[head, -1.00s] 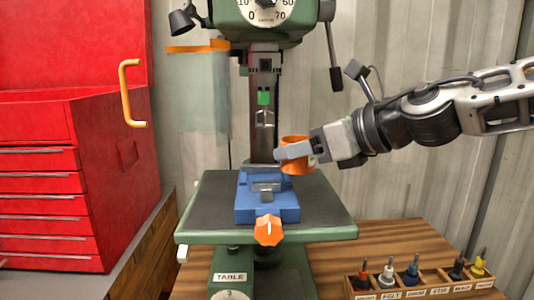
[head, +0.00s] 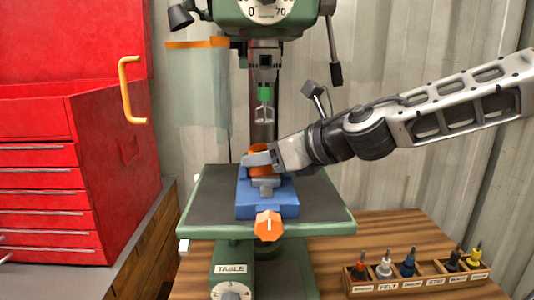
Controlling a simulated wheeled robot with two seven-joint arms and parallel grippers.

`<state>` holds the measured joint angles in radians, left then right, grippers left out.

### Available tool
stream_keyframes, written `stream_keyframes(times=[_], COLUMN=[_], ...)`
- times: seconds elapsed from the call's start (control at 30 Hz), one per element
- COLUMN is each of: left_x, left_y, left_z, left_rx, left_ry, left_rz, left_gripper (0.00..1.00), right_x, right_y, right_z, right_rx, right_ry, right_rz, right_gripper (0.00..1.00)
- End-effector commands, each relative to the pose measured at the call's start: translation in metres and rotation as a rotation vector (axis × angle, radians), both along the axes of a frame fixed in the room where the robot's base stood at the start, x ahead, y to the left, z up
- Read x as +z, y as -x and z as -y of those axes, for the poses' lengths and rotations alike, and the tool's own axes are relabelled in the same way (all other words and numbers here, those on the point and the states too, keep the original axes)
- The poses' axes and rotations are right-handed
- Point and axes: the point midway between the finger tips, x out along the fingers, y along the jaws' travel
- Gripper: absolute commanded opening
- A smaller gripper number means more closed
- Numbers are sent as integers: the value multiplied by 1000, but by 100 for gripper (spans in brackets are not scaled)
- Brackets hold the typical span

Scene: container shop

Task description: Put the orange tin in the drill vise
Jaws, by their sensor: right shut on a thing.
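The orange tin (head: 258,149) is in my right gripper (head: 258,159), which is shut on it. The gripper hides much of the tin. The blue drill vise (head: 267,207) sits on the drill press table, with an orange knob (head: 268,225) at its front. The tin is at the vise's jaws, behind the grey front jaw (head: 264,183). I cannot tell whether the tin touches the vise bed. My left gripper is not in view.
The green drill press table (head: 330,215) carries the vise. A guard (head: 203,85) hangs at upper left. A wooden bit rack (head: 415,276) stands at lower right, and a red tool cabinet (head: 110,150) at left.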

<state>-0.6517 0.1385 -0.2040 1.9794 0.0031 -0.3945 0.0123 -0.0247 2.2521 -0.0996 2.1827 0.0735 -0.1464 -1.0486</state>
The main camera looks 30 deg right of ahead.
Motion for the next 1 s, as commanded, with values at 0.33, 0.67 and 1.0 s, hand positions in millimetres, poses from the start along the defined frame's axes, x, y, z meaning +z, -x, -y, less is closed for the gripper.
stream_keyframes(times=[0.33,0.67,1.0], left_x=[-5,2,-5], left_y=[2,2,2], left_z=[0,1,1], left_rx=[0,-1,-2], left_ry=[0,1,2], left_rz=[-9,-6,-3], left_gripper=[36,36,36], right_x=[-4,3,17], right_y=[0,0,36], right_z=[0,0,12], right_rx=[0,0,-1], right_ry=[0,0,4], right_rz=[-1,0,7], right_gripper=[70,70,70])
